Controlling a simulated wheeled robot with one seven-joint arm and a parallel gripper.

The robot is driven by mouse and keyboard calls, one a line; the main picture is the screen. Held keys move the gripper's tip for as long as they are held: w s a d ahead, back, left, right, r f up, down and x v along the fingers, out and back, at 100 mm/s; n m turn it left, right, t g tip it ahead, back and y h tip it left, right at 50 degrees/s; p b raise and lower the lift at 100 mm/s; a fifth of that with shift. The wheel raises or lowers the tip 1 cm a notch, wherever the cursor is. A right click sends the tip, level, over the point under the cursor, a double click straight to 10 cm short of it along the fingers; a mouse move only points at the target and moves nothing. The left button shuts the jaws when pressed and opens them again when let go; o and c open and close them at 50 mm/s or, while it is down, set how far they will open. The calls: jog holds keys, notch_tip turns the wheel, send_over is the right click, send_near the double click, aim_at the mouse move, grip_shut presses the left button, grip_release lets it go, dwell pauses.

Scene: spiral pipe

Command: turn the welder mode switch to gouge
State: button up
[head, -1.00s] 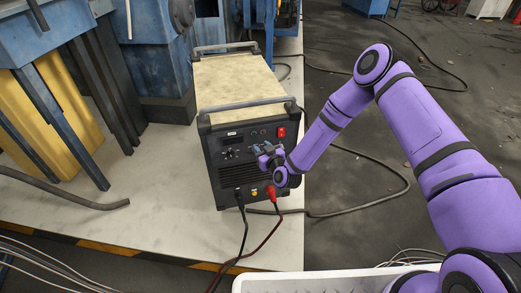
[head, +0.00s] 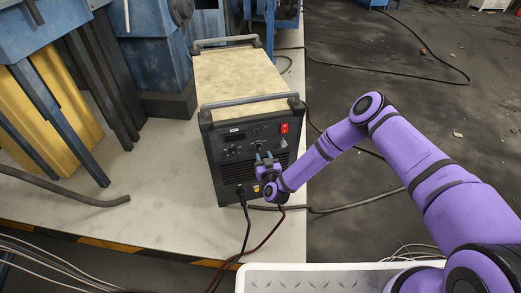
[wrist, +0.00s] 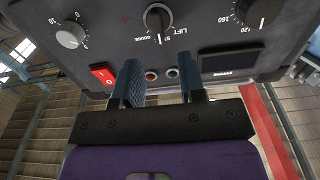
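The welder (head: 240,85) stands on the pale floor, its dark control panel facing me. The mode switch (wrist: 158,18) is a round dark knob at the top middle of the wrist view. Its pale mark points down in that view, near a label starting "ST". "GOUGE" is printed just to the left and "LIFT" to the right. My gripper (head: 263,158) is in front of the panel; in the wrist view its two blue-grey fingers (wrist: 161,82) are apart with nothing between them. The fingertips lie short of the knob in the picture; I cannot tell whether they touch the panel.
Two other dials, one at left (wrist: 70,36) and one at right (wrist: 254,8), flank the switch. A red rocker switch (wrist: 103,75) is near the left finger, and small round sockets (wrist: 151,75) show between the fingers. A black cable (head: 245,225) hangs from the welder's front.

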aim_at(260, 148)
jog(key=shift+x, duration=2.45)
grip_shut()
